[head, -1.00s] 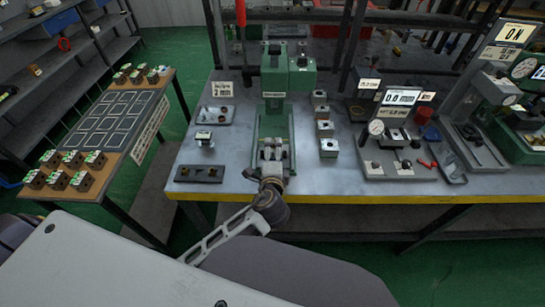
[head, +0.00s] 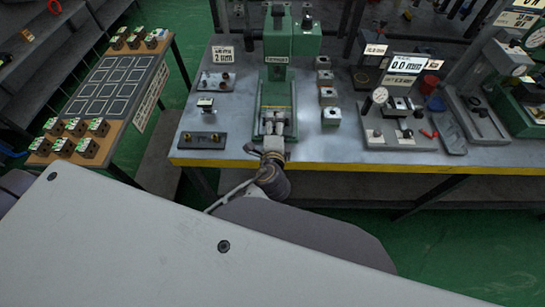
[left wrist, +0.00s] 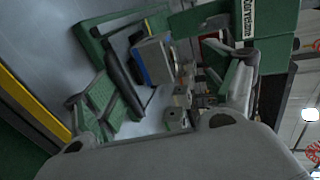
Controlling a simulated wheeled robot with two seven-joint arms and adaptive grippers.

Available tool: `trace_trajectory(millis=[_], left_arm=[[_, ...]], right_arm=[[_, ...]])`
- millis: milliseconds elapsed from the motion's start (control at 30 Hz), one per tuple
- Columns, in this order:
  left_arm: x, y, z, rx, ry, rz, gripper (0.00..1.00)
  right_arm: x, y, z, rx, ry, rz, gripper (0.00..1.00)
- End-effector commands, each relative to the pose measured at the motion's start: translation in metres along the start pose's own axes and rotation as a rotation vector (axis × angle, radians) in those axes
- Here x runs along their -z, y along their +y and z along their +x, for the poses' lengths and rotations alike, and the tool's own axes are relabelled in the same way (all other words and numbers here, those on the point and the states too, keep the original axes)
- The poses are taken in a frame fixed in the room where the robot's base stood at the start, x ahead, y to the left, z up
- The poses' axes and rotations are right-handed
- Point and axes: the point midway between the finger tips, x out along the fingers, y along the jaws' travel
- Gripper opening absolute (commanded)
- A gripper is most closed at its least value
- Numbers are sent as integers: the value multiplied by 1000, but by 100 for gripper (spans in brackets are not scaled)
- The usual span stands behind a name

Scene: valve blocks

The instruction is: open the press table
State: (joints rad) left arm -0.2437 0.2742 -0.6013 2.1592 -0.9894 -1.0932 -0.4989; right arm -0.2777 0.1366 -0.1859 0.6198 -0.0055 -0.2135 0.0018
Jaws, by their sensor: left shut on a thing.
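The green press (head: 278,45) stands at the middle of the workbench. Its press table (head: 262,100) is a green slide that runs from the column to the bench's front edge, with light metal parts (head: 275,122) near its front end. My left gripper (head: 271,145) is at this front end, shut on part of the press table. In the left wrist view, a dark bar (left wrist: 124,75) and a grey block with a blue edge (left wrist: 153,60) show between the spread fingers. The exact contact is hidden. My right gripper is out of view.
Metal blocks (head: 328,97) stand in a row right of the press. A dark plate (head: 201,140) and a small stand (head: 205,106) are on its left. A gauge station (head: 390,125) stands to the right. A side table (head: 110,85) with several blocks is at far left.

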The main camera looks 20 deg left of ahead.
Motion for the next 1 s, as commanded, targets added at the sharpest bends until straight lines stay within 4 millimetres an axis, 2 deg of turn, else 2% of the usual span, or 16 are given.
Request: trace_trajectory(millis=[33,233,267,400,1000], left_arm=[[0,-19,-4,35,4,-8,65],[1,-18,-13,34,5,-7,62],[1,-18,-14,34,5,-7,59],[1,-14,-20,29,4,-7,19],[0,-6,-45,20,3,-5,19]], right_arm=[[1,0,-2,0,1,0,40],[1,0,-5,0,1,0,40],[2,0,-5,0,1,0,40],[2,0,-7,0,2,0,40],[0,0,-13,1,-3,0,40]])
